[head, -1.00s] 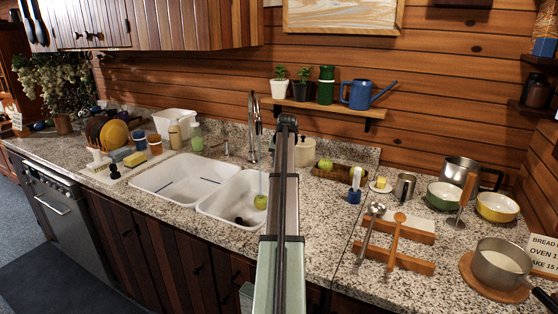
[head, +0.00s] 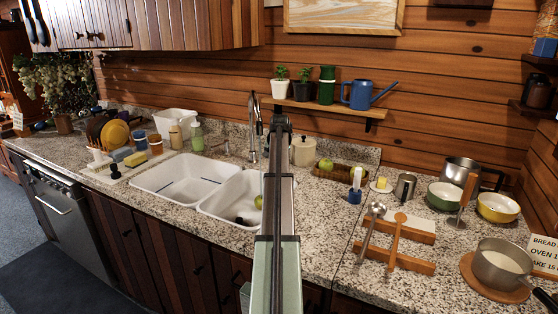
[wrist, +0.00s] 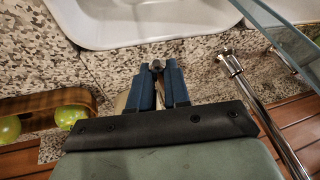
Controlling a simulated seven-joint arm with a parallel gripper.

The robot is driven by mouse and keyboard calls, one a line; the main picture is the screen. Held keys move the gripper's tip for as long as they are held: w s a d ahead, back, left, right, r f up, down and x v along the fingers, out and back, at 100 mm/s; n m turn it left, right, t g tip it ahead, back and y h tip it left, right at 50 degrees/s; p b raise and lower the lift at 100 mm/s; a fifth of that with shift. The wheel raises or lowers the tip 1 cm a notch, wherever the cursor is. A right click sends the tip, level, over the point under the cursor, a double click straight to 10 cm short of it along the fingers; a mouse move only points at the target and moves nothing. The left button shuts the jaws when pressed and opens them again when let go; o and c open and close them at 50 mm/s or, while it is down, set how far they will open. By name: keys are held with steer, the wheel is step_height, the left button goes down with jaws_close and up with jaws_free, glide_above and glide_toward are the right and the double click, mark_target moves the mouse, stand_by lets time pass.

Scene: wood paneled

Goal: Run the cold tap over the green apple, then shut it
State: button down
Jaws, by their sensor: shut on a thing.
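The green apple (head: 258,201) lies in the right sink basin (head: 226,200) in the head view, partly covered by my arm. The chrome faucet (head: 254,118) arches above the basin; its post (wrist: 262,108) shows in the wrist view. I cannot make out a water stream now. My gripper (wrist: 158,84) has its blue fingers close together around a small grey metal tap knob (wrist: 157,66), beside the faucet post and behind the sink. In the head view my arm hides the gripper and this knob.
Green apples (wrist: 70,116) sit in a wooden tray near the gripper. Soap bottles (head: 197,136) stand behind the left basin. A shelf (head: 322,107) hangs on the wall.

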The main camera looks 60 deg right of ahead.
steer(key=shift+w+a+m, duration=0.15)
steer(key=shift+w+m, duration=0.45)
steer(key=shift+m, duration=0.1)
steer(key=c, duration=1.1)
jaws_free()
steer(key=shift+r, duration=0.1)
steer(key=shift+s+a+r, duration=0.15)
steer(key=shift+a+r, duration=0.05)
steer(key=shift+r, duration=0.2)
steer(key=shift+v, duration=1.1)
steer(key=s+a, duration=0.5)
steer(key=a, duration=0.5)
steer(key=shift+s, duration=0.4)
steer(key=shift+s+a+f, duration=0.1)
steer(key=shift+a, duration=0.05)
